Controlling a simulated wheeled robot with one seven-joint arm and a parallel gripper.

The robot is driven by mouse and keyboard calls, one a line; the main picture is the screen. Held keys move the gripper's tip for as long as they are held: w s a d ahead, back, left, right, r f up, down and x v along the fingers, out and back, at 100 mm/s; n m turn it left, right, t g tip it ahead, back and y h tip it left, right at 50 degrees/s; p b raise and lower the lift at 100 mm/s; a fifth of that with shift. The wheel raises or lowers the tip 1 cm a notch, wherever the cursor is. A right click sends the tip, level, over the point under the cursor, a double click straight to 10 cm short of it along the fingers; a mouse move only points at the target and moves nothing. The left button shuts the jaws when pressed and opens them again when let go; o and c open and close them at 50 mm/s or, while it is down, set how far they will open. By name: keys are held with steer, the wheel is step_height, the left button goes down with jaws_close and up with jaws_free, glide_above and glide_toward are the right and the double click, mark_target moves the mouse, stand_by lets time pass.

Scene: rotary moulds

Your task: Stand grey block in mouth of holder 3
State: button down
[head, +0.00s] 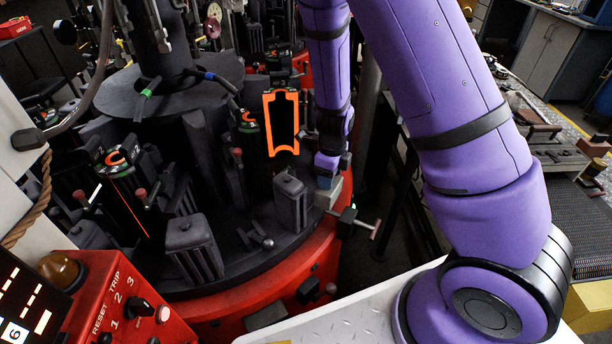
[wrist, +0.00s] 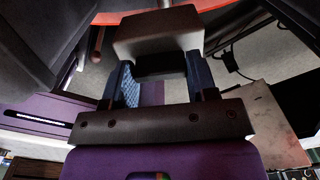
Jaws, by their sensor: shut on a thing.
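My gripper (head: 326,181) hangs at the end of my purple arm, over the right rim of the dark rotary table. It is shut on the grey block (head: 325,197). In the wrist view the grey block (wrist: 158,35) sits across the tips of my gripper (wrist: 160,80), between its two fingers. A tall black holder with an orange-edged mouth (head: 268,127) stands up to the left of the gripper, with clear space between. Another dark holder with an orange mark (head: 118,160) stands further left. I cannot read which one is holder 3. The block is outside both mouths.
Dark ribbed blocks (head: 291,203) and (head: 193,248) stand on the table near its front. A T-handle (head: 357,221) sticks out at the red rim, close below the block. A red control box (head: 120,310) is at the lower left. Cables hang at the left.

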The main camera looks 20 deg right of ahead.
steer(key=shift+w+a+f, duration=0.7)
steer(key=shift+w+a, duration=0.05)
steer(key=shift+w, duration=0.3)
steer(key=shift+w+a+f, duration=0.7)
steer(key=shift+w+f, duration=0.05)
steer(key=shift+w, duration=0.35)
steer(key=shift+w+a+f, duration=0.7)
steer(key=shift+w+a, duration=0.05)
steer(key=shift+w, duration=0.3)
steer(key=shift+c, duration=2.1)
jaws_free()
steer(key=shift+f, duration=0.1)
